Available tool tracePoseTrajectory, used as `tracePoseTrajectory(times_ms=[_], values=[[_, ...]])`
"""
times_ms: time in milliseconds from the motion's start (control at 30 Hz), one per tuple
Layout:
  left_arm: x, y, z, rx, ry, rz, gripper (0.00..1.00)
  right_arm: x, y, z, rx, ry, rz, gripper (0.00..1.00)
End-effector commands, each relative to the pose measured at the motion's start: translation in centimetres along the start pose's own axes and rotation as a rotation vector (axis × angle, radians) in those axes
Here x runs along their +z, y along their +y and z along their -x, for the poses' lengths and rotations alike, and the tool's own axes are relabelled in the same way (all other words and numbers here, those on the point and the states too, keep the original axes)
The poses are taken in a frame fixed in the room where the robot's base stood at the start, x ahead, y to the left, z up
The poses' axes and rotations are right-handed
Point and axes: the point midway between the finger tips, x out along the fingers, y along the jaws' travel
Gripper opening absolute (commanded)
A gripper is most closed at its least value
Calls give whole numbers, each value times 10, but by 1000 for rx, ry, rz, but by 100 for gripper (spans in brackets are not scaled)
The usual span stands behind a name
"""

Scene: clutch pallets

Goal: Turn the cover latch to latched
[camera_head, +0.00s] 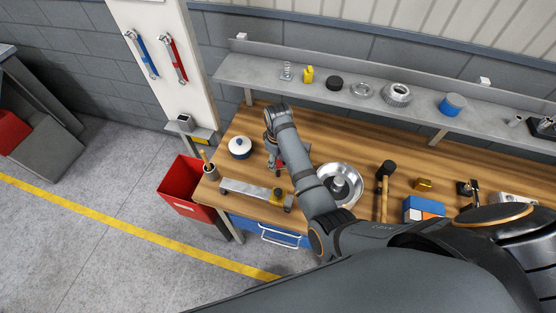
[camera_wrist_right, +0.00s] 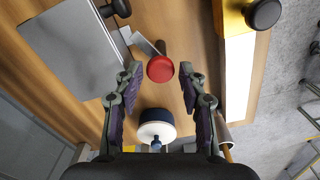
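In the right wrist view a red round knob (camera_wrist_right: 160,68) on a dark stem stands over the wooden bench. A thin metal strip lies beside it, next to a grey metal plate or cover (camera_wrist_right: 68,45). I cannot tell for sure which part is the latch or how it is turned. My right gripper (camera_wrist_right: 159,80) is open, its fingers on either side of the knob, with gaps visible. In the head view my right gripper (camera_head: 273,155) hangs over the bench, and only a bit of red (camera_head: 280,165) shows beside it. My left gripper is not in view.
A blue and white lidded pot (camera_head: 240,147) stands left of the gripper. A silver round housing (camera_head: 349,178) stands right. A red bin (camera_head: 180,190) is left of the bench.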

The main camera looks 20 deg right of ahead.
Motion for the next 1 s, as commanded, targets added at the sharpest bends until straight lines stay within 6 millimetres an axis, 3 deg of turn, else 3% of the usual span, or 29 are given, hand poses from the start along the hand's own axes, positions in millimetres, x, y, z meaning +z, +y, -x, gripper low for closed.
tracePoseTrajectory(times_ms=[400,800,1000], values=[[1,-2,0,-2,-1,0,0,1,0,3,0,-2,-1,52],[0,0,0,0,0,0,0,0,0,66,3,1,-1,52],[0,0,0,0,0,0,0,0,-1,79,0,-2,0,52]])
